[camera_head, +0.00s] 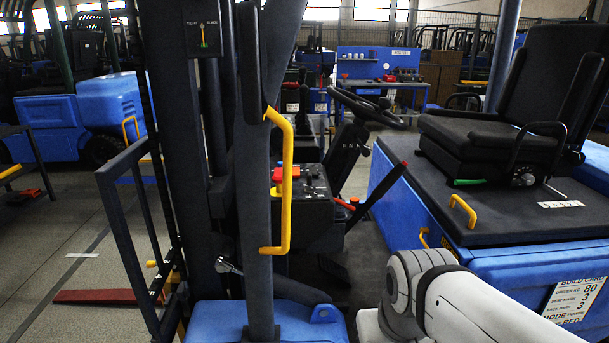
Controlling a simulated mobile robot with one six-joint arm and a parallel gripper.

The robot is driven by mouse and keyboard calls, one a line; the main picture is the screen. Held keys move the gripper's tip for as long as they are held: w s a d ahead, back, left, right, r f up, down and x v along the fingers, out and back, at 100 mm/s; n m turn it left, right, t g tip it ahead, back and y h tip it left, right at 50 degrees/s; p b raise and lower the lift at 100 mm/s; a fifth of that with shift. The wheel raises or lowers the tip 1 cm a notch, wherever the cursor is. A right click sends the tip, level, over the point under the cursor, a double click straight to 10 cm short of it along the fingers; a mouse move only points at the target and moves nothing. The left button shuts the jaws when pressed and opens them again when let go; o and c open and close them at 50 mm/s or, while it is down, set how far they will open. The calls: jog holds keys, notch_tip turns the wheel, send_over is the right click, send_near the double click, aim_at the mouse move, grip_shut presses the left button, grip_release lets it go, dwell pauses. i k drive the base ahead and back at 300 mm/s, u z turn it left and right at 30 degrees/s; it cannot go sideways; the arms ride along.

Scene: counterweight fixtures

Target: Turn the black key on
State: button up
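The black key cannot be made out for sure. A dark control panel (308,188) with small knobs and switches sits below and left of the steering wheel (368,108) of a blue forklift. Its details are too small to tell a key from the other controls. A red block-like part (287,173) is at the panel's left edge. My white and grey arm enters at the bottom right, in front of the forklift's side. My gripper is out of view, so its state does not show.
A dark pillar with a yellow grab handle (287,180) stands left of the panel and partly covers it. A black seat (500,110) sits on the blue body (480,270) at right. Red-tipped levers (385,188) stick up beside the panel.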

aim_at(310, 189)
jog(key=i, duration=1)
